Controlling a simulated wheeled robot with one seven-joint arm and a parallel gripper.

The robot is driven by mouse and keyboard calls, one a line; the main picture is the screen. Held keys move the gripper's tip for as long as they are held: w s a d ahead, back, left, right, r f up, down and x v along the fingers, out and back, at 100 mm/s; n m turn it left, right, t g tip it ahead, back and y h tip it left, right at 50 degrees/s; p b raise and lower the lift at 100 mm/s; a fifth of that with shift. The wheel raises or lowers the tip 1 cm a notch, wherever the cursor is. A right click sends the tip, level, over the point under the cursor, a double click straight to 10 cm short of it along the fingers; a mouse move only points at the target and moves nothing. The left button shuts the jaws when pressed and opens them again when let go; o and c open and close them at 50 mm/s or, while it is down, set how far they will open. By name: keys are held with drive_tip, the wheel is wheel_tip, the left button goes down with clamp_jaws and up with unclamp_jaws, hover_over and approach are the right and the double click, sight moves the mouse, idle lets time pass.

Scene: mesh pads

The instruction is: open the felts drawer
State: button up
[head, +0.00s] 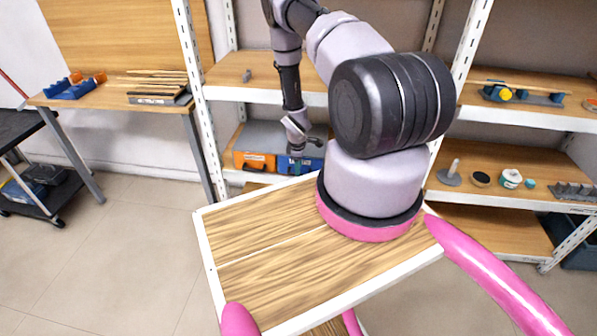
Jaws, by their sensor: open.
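A grey drawer unit (272,133) stands on a lower shelf of the rack, behind my wooden top. It has an orange drawer front (254,161) on the left and a blue drawer front (287,163) to its right. I can read no label, so I cannot tell which one is the felts drawer. Both fronts look shut. My gripper (297,160) is open and points down in front of the blue front. It hides part of that front. I cannot tell whether it touches the handle.
White shelf posts (199,95) stand left and right of the unit. The shelf above (235,90) overhangs it. A wooden workbench (110,98) with tools stands at the left, beside a black cart (18,135). Small items, including a white jar (510,178), sit on the right shelves.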

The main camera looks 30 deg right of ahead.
drive_tip(key=shift+w+d+f, duration=0.1)
drive_tip(key=shift+f, duration=0.7)
drive_tip(key=shift+w+d+f, duration=0.1)
drive_tip(key=shift+f, duration=0.7)
drive_tip(key=shift+c, duration=0.3)
clamp_jaws()
